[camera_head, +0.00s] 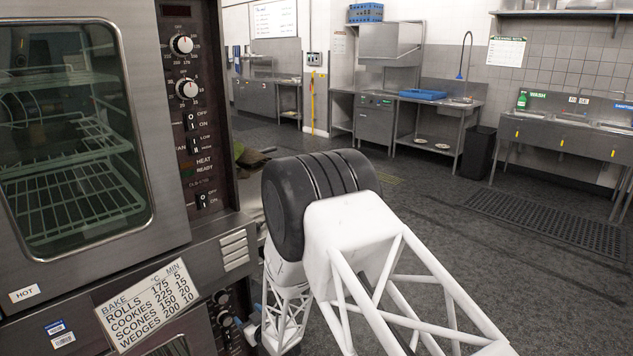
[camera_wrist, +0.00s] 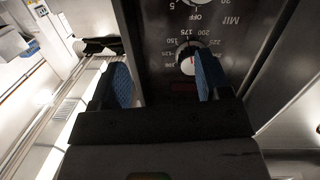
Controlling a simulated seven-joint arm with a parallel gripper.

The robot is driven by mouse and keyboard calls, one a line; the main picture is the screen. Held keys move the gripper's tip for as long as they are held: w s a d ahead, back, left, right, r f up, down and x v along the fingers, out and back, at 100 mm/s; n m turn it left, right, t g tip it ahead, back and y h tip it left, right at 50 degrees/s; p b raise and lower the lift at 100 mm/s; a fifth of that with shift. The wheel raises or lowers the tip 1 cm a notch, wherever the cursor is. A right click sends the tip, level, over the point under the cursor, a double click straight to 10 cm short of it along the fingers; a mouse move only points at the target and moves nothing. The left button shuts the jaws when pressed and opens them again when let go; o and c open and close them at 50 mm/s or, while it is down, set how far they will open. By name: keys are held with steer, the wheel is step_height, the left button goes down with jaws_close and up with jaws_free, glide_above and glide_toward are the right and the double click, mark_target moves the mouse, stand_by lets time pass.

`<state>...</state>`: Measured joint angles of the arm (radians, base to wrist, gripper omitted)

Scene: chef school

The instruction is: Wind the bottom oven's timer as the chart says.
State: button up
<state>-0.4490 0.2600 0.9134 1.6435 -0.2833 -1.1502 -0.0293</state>
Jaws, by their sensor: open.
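The bottom oven's panel shows at the lower left in the head view, with small dark knobs (camera_head: 223,308) partly in view. In the wrist view the panel is upside down. The timer dial (camera_wrist: 205,4), marked MIN and OFF, is cut by the top edge; its setting cannot be read. Below it in the picture is the temperature dial (camera_wrist: 186,64), its red mark near 175. My gripper (camera_wrist: 165,80) is open, its blue fingers near the temperature dial, one overlapping its edge. The bake chart (camera_head: 152,304) lists rolls 175/5, cookies 225/15, scones 150/20, wedges 200/10.
The top oven (camera_head: 75,130) has empty racks behind glass, and its own dials (camera_head: 186,88) and switches sit above the bottom panel. A HOT label (camera_head: 24,293) is on its frame. Open floor (camera_head: 400,220) lies to the right, with sinks (camera_head: 565,130) farther back.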

steer(key=s+d+r+m+g+h, duration=0.15)
steer(key=d+r+m+h, duration=0.4)
steer(key=d+r, duration=1.55)
steer(key=s+d+r+g+h, duration=0.3)
steer(key=s+d+r+h, duration=0.1)
steer(key=s+d+r, duration=0.6)
steer(key=s+d+r+m+g, duration=0.1)
steer(key=s+d+r, duration=0.2)
steer(key=s, duration=0.7)
steer(key=s+d+r+m+g+h, duration=0.1)
steer(key=s+d+r+g, duration=0.1)
steer(key=s, duration=0.9)
steer(key=s+d+r+m+g, duration=0.2)
steer(key=s+d+r, duration=0.1)
steer(key=s, duration=0.8)
steer(key=shift+d+r+h, duration=0.35)
steer(key=shift+d+r, duration=0.05)
steer(key=shift+d, duration=0.4)
steer(key=shift+g, duration=0.25)
